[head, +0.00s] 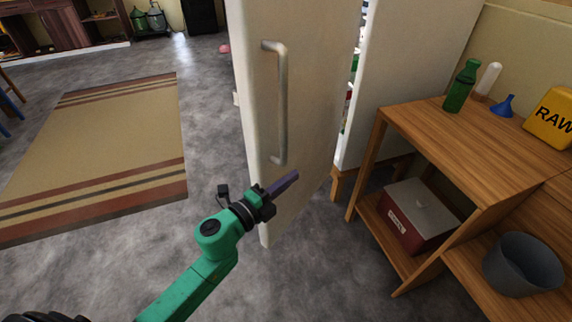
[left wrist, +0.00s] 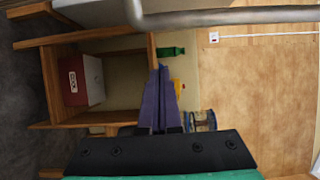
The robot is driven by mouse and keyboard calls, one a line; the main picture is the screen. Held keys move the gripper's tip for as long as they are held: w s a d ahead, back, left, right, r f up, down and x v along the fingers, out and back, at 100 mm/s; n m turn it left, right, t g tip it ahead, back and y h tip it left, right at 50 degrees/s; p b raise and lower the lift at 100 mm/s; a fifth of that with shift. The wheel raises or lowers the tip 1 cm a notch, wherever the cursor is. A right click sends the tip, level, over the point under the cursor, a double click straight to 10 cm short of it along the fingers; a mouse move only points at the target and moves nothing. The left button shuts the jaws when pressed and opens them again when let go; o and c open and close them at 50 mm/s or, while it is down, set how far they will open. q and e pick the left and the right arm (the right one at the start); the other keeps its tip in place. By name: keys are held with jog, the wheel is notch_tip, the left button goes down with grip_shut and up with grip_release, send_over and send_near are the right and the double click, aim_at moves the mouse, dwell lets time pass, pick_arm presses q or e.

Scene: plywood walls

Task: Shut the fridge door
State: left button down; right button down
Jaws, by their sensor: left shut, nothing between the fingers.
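The white fridge door (head: 310,90) stands ajar, with a gap between it and the fridge body (head: 410,70) through which stocked shelves show. A grey metal bar handle (head: 281,105) runs upright on the door's face. The handle also crosses the top of the left wrist view (left wrist: 230,17). My left gripper (head: 292,178) is shut and empty, in front of the lower part of the door, just below the handle. Whether its tips touch the door I cannot tell. Its purple fingers (left wrist: 162,85) lie together in the left wrist view. My right gripper is not in view.
A wooden shelf table (head: 440,125) stands right of the fridge, with a green bottle (head: 461,86), blue funnel (head: 503,106) and yellow container (head: 552,118) on top. A red box (head: 420,215) and grey bucket (head: 522,264) sit lower. Floor around the rug (head: 100,150) is clear.

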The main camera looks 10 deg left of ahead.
pick_arm(q)
jog(key=shift+w+a, duration=0.3)
jog(key=shift+w, duration=0.4)
jog(key=shift+w+a, duration=0.25)
jog(key=shift+w, duration=0.5)
jog(key=shift+w+a, duration=0.3)
jog(key=shift+w, duration=0.4)
jog(key=shift+a, duration=0.1)
